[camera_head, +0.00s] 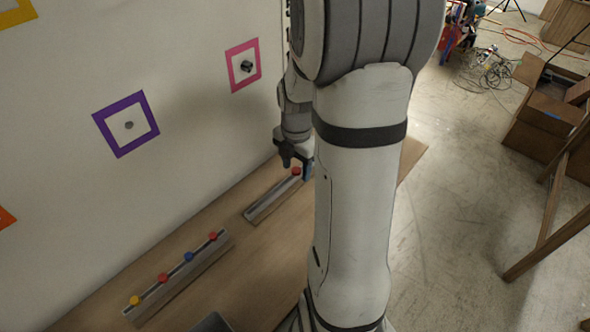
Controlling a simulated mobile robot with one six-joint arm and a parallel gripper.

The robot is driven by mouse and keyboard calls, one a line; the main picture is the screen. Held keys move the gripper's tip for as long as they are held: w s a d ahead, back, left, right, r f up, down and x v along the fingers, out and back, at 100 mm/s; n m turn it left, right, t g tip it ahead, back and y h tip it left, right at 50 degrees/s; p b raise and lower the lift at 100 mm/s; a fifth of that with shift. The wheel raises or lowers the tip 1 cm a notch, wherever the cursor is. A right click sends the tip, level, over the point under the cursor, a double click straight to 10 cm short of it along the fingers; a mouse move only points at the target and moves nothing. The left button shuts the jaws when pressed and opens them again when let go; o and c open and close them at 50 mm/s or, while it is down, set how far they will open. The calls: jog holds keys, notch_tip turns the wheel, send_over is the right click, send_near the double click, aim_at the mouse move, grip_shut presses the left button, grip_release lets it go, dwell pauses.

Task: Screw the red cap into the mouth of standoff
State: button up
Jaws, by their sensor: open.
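My gripper (297,164) is open at the far rack (262,202), partly hidden behind my own arm. A red cap (296,171) sits at that rack's far end, just under or between the fingers; I cannot tell whether they touch it. The near rack (205,266) holds more caps: a red one (212,236), a blue one (188,257), another red one (162,278) and a yellow one (135,300). On the wall, a dark standoff-like piece (246,66) sticks out inside a pink frame. A small grey round piece (129,125) sits inside a purple frame. Their mouths are too small to make out.
Both racks stand on a wooden table (160,244) along the white wall (60,150). Yellow and orange frames show partly at the left edge. Wooden furniture (545,120) and cables (490,72) are on the floor at right. My arm hides the table's right part.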

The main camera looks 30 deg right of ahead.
jog(key=c, duration=1.1)
jog(key=shift+o, duration=0.2)
jog(key=shift+r, duration=0.1)
